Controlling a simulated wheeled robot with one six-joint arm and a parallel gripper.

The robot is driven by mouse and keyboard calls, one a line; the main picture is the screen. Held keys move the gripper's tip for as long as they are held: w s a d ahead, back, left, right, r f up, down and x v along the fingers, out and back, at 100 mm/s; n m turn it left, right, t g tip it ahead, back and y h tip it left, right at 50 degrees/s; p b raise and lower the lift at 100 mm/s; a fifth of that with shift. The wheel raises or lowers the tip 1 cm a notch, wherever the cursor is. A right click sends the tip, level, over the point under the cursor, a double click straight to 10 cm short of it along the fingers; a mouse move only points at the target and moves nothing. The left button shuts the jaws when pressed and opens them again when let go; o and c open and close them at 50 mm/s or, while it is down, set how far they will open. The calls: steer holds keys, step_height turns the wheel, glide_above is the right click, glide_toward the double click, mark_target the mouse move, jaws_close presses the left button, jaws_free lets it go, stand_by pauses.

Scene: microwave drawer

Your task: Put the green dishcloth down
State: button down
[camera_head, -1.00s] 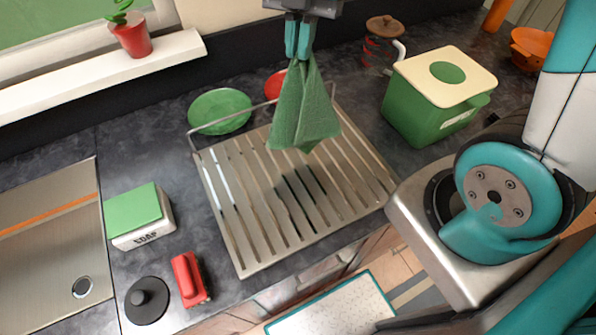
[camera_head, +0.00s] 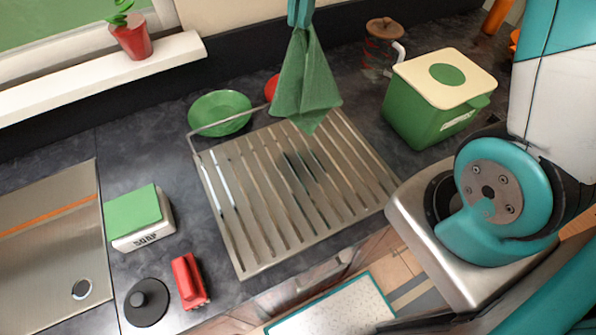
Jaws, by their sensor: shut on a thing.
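The green dishcloth (camera_head: 306,85) hangs in folds from my gripper (camera_head: 300,14) at the top of the view. The gripper's teal fingers are shut on the cloth's upper end; the rest of the gripper is cut off by the top edge. The cloth hangs in front of the far part of the slatted metal drying rack (camera_head: 255,215). Its lower tip appears to be above the slats, and a shadow lies on them below it. I cannot tell the exact height.
A green bowl (camera_head: 220,112) and a partly hidden red item (camera_head: 271,87) stand behind the rack. A green bin (camera_head: 435,100) stands right. A soap box (camera_head: 140,218), red object (camera_head: 190,281), black plug (camera_head: 147,300) and sink (camera_head: 50,245) are left. Dark counter between them is bare.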

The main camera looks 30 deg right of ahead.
steer(key=w+d+m, duration=0.1)
steer(key=w+d, duration=0.4)
steer(key=w, duration=0.4)
glide_toward(296, 238)
steer(key=x, duration=0.6)
steer(key=shift+s, duration=0.1)
steer(key=c, duration=0.9)
jaws_free()
